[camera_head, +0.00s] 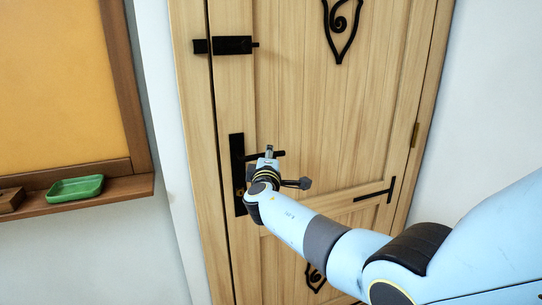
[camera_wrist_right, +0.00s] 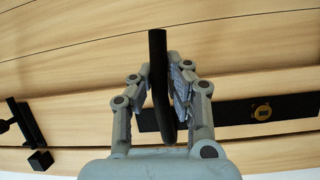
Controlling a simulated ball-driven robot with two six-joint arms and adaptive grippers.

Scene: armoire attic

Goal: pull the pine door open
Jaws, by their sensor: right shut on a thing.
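The pine door (camera_head: 330,120) is pale wood with black iron fittings and stands in its frame, with a narrow dark seam along its left edge. Its black lever handle (camera_head: 281,153) sticks out from a tall black plate (camera_head: 238,150) near that edge. My right gripper (camera_head: 269,153) is at the lever. In the right wrist view, the fingers (camera_wrist_right: 165,75) are shut on the black lever (camera_wrist_right: 158,50), one finger on each side. The black plate (camera_wrist_right: 240,112) with a brass keyhole lies behind them. My left gripper is not in view.
A black bolt (camera_head: 232,45) sits high on the door's left edge. A brass hinge (camera_head: 415,135) is on the right edge. A wooden ledge (camera_head: 125,190) with a green dish (camera_head: 75,189) juts from the left wall. White wall (camera_head: 490,100) flanks the right side.

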